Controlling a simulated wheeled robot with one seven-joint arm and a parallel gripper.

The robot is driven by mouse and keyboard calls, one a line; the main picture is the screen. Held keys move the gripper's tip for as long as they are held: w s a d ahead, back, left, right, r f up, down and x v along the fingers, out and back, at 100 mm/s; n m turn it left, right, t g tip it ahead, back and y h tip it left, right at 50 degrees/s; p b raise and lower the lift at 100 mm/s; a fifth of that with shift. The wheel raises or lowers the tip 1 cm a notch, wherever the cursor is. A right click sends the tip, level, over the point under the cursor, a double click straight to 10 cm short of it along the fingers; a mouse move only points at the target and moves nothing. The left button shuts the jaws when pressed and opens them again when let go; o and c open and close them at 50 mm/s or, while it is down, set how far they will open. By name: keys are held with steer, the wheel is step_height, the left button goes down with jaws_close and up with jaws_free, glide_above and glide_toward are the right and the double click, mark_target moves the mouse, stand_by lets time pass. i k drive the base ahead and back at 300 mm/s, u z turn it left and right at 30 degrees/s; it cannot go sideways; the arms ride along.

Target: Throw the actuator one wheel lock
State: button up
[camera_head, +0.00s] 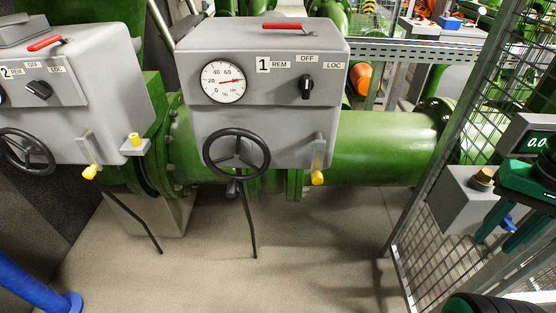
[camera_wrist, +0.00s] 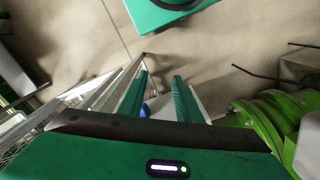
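Actuator one (camera_head: 210,120) is a grey box marked 1, with a dial gauge (camera_head: 223,82), a black REM/OFF/LOC selector (camera_head: 306,87) and a red lever (camera_head: 282,26) on top. A black handwheel (camera_head: 236,154) is on its lower front. To the wheel's right, a small grey lever with a yellow end (camera_head: 317,177) hangs down; it may be the wheel lock, but no label shows. My gripper (camera_head: 496,240) is at the far right, well away from actuator one. In the wrist view my gripper (camera_wrist: 161,77) has its green fingers apart, with nothing held between them.
Actuator two (camera_head: 100,75) stands at left, with its own handwheel and yellow-ended parts. A mesh fence (camera_head: 440,190) rises between actuator one and my gripper. A grey box (camera_head: 460,205) with a blue part (camera_head: 508,223) is near my fingers. Open floor (camera_head: 310,260) lies in front.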

mark_target(320, 144)
steer(key=z, duration=0.95)
steer(key=k, duration=2.55)
steer(key=u, duration=0.9)
steer(key=i, duration=1)
steer(key=u, duration=0.05)
